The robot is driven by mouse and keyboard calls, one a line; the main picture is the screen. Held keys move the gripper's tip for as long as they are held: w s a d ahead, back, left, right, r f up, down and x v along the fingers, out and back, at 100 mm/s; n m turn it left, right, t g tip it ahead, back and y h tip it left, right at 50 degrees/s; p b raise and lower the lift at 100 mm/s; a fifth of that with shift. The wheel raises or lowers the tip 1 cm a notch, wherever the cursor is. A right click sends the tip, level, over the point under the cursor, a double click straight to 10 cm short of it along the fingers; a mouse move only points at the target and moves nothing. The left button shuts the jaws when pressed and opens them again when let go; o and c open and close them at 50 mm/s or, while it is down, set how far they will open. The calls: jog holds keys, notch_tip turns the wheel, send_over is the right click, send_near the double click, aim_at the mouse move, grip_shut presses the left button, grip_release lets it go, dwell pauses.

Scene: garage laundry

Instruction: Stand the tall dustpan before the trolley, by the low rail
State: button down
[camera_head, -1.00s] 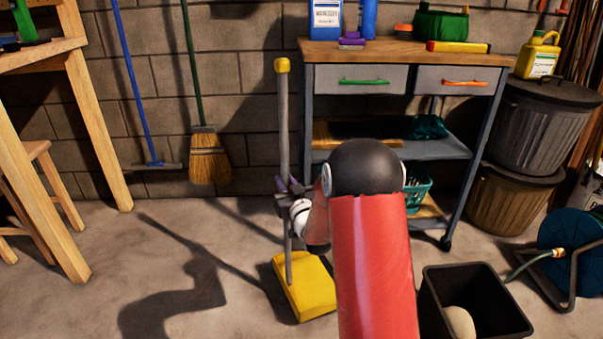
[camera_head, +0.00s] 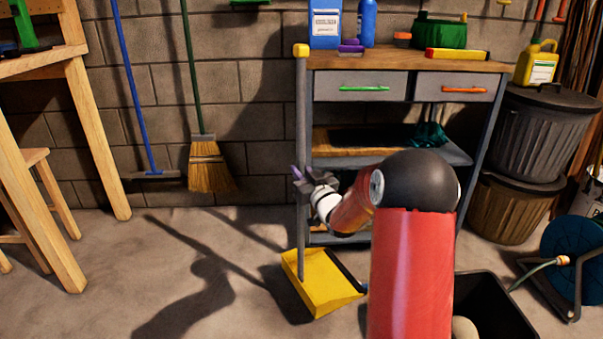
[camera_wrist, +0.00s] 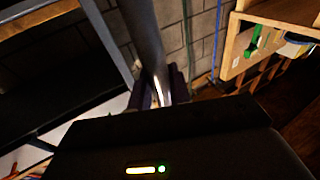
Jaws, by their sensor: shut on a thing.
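The tall dustpan has a yellow pan (camera_head: 320,283), a grey upright handle (camera_head: 301,130) and a yellow cap on top. My gripper (camera_head: 303,180) is shut on the handle about halfway up. In the wrist view the grey handle (camera_wrist: 143,35) rises from between the fingers (camera_wrist: 160,90). The dustpan is upright, and its pan is at or just above the floor; I cannot tell whether it touches. The trolley (camera_head: 408,58) has a wooden top and two grey drawers, and stands behind and right of the handle.
A black open bin (camera_head: 490,300) stands at the front right, partly behind my arm. A hose reel (camera_head: 575,255) and dark trash cans (camera_head: 540,130) stand at the right. A broom (camera_head: 208,165) and blue-handled tool (camera_head: 135,90) lean on the wall. Floor left of the pan is clear.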

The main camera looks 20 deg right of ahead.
jog(key=shift+s+f+b, duration=0.1)
jog(key=shift+b, duration=0.35)
notch_tip(320, 180, down, 9)
jog(key=b, duration=0.5)
jog(key=shift+f, duration=0.15)
dwell(0.4)
jog(key=c, duration=1.2)
grip_release()
jog(key=shift+c, duration=0.2)
jog(key=shift+o, duration=0.2)
jog(key=shift+f, duration=0.1)
jog(key=shift+f, duration=0.1)
